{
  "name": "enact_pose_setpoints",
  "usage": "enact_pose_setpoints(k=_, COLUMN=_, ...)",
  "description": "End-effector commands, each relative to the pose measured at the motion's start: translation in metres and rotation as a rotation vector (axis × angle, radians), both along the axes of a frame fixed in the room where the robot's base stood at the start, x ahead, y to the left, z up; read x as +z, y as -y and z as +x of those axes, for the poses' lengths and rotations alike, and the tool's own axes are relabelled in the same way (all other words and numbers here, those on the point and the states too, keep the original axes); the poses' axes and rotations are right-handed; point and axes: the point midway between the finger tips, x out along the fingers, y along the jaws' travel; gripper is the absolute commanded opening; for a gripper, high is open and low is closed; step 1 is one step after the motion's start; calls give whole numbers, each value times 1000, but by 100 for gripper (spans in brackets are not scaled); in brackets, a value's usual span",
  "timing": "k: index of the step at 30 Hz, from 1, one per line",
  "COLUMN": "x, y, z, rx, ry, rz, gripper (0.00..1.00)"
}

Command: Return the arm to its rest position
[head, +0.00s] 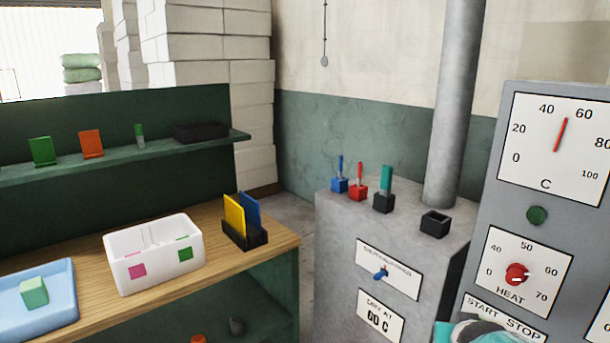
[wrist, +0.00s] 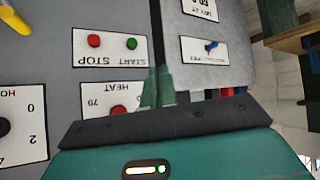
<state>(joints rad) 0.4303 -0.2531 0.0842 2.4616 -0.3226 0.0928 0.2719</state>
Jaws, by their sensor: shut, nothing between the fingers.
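My gripper (wrist: 158,82) shows in the wrist view with its two teal fingers together and nothing between them. It is in front of the grey machine panel, which appears upside down there. The fingers lie in the picture between the START/STOP plate (wrist: 122,61) and the plate with the blue switch (wrist: 190,51). Whether they touch anything cannot be told. In the head view only a teal and grey part of my arm (head: 478,333) shows at the bottom edge, right of centre; the fingertips are not visible there.
The panel with the red HEAT knob (head: 517,274) stands close at the right. A grey cabinet (head: 336,235) carries small colored tools and a black cup (head: 435,223). A wooden bench (head: 88,281) at left holds a white bin (head: 196,242) and blue tray (head: 70,312).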

Motion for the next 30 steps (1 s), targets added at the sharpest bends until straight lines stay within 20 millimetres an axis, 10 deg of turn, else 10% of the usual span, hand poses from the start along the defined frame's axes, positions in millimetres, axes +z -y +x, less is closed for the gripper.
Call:
enact_pose_setpoints(k=13, x=55, y=-140, z=-123, rx=265, ry=-284, rz=110, gripper=0)
enact_pose_setpoints(k=30, x=57, y=-156, z=-146, rx=321, ry=-335, rz=135, gripper=0)
